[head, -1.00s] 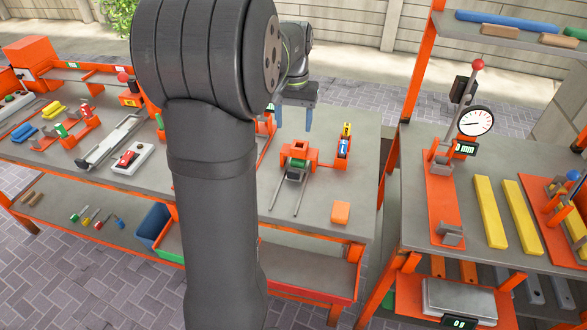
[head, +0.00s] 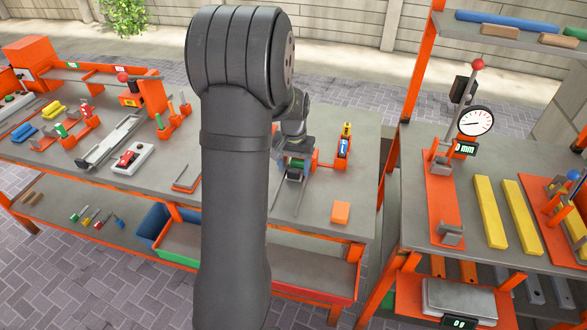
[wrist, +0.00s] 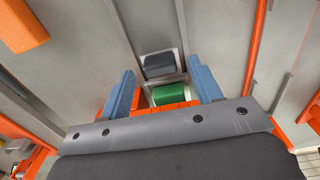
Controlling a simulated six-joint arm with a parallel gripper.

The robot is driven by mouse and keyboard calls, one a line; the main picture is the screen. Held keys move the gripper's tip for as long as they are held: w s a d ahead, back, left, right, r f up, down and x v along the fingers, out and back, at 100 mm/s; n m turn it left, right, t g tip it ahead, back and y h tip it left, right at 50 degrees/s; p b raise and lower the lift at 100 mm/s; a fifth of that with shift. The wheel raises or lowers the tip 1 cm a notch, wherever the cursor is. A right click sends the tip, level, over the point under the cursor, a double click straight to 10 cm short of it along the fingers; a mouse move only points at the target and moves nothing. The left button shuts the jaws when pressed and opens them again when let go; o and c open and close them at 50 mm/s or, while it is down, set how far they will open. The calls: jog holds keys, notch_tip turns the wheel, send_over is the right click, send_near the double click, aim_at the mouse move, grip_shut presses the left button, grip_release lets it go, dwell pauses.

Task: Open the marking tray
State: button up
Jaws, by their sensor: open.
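What looks like the marking tray (wrist: 183,66) is a small light grey tray under my gripper. It holds a dark grey block (wrist: 158,65) and a green cylinder (wrist: 169,95) in front of an orange housing. In the head view the green cylinder (head: 295,175) shows between two thin rails, with the housing mostly hidden by my arm. My gripper (wrist: 163,73) is open, its blue fingers on either side of the tray and apart from each other. I cannot tell whether they touch it.
An orange block (head: 340,212) lies on the bench right of the rails. A small holder with a blue and a yellow item (head: 344,147) stands just right of the housing. Red and green bins (head: 318,277) sit below the bench. The bench's right front is mostly clear.

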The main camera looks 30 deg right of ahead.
jog(key=shift+f, duration=0.65)
grip_shut()
jog(key=s+a, duration=0.8)
jog(key=shift+s+a, duration=0.15)
grip_release()
